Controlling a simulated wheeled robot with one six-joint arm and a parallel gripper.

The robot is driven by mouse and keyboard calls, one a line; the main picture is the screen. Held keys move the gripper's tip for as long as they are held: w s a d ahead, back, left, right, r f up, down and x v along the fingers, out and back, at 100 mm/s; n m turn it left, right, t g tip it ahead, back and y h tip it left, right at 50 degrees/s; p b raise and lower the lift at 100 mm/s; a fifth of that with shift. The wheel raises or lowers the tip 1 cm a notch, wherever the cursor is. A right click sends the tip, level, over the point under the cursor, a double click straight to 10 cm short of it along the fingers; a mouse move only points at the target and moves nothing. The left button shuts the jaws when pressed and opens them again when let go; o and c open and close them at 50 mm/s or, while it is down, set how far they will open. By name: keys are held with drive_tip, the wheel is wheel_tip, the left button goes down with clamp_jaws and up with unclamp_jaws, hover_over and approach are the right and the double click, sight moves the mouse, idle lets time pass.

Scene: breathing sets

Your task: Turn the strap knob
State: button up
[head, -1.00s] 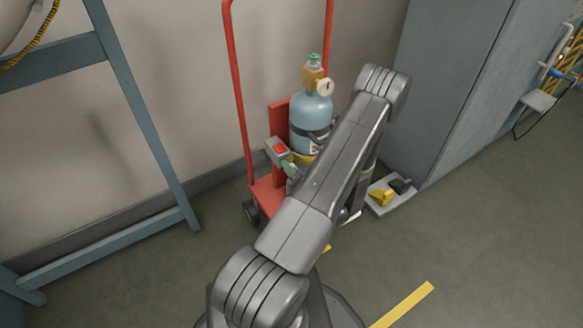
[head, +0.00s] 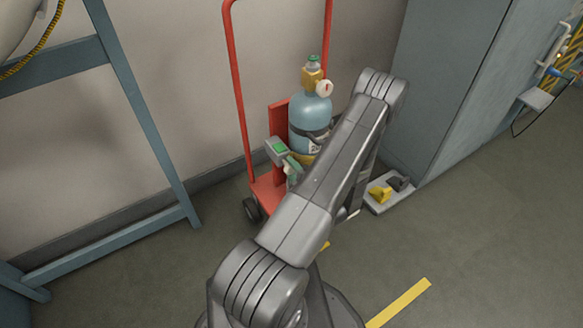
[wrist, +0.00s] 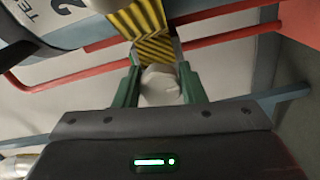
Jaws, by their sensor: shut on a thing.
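The strap knob (wrist: 160,86) is a pale, rounded knob in the middle of the wrist view, just in front of the yellow-and-black striped strap (wrist: 148,22). My gripper (wrist: 158,74) has green fingers on both sides of the knob and is shut on it. In the head view the blue gas cylinder (head: 309,112) stands upright on a red hand truck (head: 235,75), with the strap around it. My arm hides the knob in the head view.
A grey cabinet (head: 440,85) stands to the right. A small plate (head: 381,208) with yellow and black pieces lies at its foot. A blue-grey frame (head: 135,95) stands at the left. The floor in front is open, with yellow markings.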

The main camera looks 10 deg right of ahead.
drive_tip(key=shift+m, duration=0.6)
drive_tip(key=o, duration=1)
drive_tip(key=p+v, duration=0.1)
drive_tip(key=v, duration=1.2)
drive_tip(key=shift+s+p, duration=0.4)
drive_tip(key=shift+d, duration=0.1)
